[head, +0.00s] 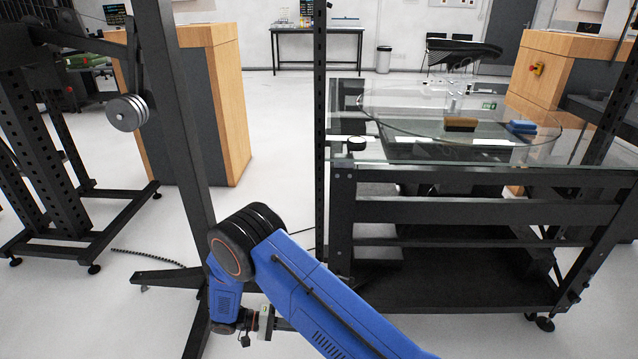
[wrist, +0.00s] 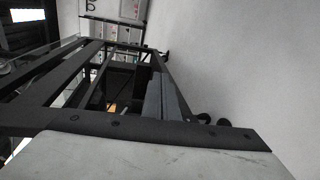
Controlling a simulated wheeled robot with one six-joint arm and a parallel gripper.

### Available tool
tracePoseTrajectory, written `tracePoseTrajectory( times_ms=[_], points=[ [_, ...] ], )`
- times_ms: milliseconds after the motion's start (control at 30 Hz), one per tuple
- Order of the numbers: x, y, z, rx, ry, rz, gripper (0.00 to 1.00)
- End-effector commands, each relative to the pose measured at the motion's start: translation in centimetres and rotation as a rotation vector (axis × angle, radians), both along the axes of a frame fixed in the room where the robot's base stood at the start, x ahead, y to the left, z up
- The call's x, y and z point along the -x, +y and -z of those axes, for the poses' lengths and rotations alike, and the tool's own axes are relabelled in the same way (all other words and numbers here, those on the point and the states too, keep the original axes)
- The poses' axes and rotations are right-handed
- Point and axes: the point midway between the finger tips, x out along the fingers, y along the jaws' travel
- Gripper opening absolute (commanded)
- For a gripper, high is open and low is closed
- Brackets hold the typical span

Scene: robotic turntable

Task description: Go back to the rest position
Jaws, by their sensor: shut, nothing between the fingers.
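My blue arm reaches in from the bottom of the head view, bends at a dark round joint and folds down to a small wrist low in the picture. The gripper end there is mostly hidden behind my own forearm. In the wrist view my gripper (wrist: 160,76) shows as two grey fingers side by side, shut and empty. Beyond it is the black frame of the turntable stand (wrist: 66,80). In the head view the glass-topped stand (head: 440,211) is to the right of my wrist.
A brown block (head: 460,125) and a blue block (head: 522,127) are on the round glass plate. A black post (head: 171,120) rises close to my arm at left, its foot near my wrist. Wooden cabinets (head: 222,100) stand behind. Open floor (head: 285,130) lies between.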

Motion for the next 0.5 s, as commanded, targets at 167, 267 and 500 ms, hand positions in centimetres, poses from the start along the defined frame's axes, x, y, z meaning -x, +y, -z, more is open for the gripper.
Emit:
tracePoseTrajectory(
  times_ms=[167,267,500],
  points=[
    [-0.4,-0.5,-1.3,-0.025,0.011,0.017,0.0],
    [-0.6,-0.8,-2.0,-0.039,0.017,0.027,0.0],
    [-1.3,-1.8,-4.6,-0.094,0.038,0.062,0.0]
  ],
)
